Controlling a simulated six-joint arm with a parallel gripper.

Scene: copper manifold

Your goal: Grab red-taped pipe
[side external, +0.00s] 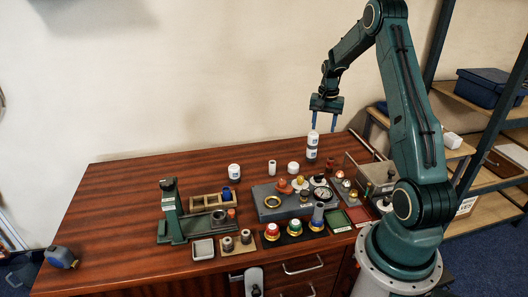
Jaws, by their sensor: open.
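My gripper (324,122) hangs over the back right of the wooden table (130,215), fingers pointing down, open and apart, with nothing seen between them. A white container with a label (312,140) shows just below its left finger; I cannot tell whether they touch. A small red-marked piece (271,231) stands upright at the front of the table, left of a green-marked piece (294,228). It may be the red-taped pipe, but it is too small to be sure. My gripper is well above and behind it.
A grey block with fittings (265,205) lies mid-table. A green stand (170,210) and wooden rack are left of it. White jars (234,171) stand behind. A clear box (370,168) and green tray (359,214) are at the right.

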